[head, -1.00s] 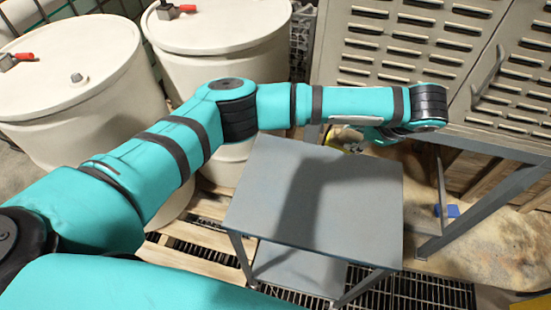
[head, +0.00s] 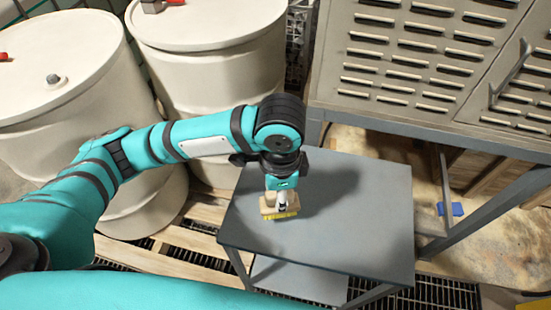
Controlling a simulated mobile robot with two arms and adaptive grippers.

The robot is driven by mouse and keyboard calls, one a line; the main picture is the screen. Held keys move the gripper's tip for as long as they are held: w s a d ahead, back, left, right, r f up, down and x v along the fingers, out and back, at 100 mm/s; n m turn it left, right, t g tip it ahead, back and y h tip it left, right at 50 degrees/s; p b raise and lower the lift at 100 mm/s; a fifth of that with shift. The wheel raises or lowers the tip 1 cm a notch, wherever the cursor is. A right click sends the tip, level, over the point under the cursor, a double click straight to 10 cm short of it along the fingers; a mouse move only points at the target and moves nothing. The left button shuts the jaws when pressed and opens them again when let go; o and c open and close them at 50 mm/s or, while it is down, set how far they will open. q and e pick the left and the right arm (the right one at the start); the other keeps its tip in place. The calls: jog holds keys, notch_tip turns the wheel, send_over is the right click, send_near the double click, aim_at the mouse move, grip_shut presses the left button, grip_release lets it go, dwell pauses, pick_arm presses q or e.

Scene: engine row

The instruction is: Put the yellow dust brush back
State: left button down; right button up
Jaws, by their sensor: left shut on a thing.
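The dust brush (head: 269,205) has a tan wooden back and yellow bristles along its lower edge. It shows near the middle of the head view, over the left part of the small grey table (head: 355,235). My left gripper (head: 283,199) points down and is shut on the brush. The gripper covers part of the brush's back. I cannot tell whether the bristles touch the tabletop or hang just above it. My right gripper is not in view.
White drums (head: 215,90) stand on a wooden pallet (head: 185,245) at the left. A louvred grey cabinet (head: 420,70) stands on a frame behind the table at the right. A small blue object (head: 450,209) lies beneath that frame. The rest of the tabletop is bare.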

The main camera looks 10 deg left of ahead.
pick_arm(q)
jog(key=w+a+f+p, duration=0.1)
jog(key=w, duration=0.4)
jog(key=w+a+f+p, duration=0.1)
jog(key=w+f, duration=0.1)
jog(key=w, duration=0.3)
jog(key=w+a+f+p, duration=0.1)
jog(key=w, duration=0.3)
jog(key=shift+w+a+f+p, duration=0.1)
jog(key=shift+w+f+p, duration=0.1)
jog(key=shift+w+p, duration=0.2)
jog(key=shift+f, duration=0.25)
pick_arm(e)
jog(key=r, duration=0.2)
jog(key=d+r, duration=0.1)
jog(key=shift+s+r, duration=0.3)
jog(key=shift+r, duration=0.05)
pick_arm(q)
jog(key=c, duration=1.1)
grip_release()
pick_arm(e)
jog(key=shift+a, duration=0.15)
pick_arm(q)
jog(key=shift+o, duration=0.2)
notch_tip(320, 180, up, 12)
jog(key=b, duration=0.2)
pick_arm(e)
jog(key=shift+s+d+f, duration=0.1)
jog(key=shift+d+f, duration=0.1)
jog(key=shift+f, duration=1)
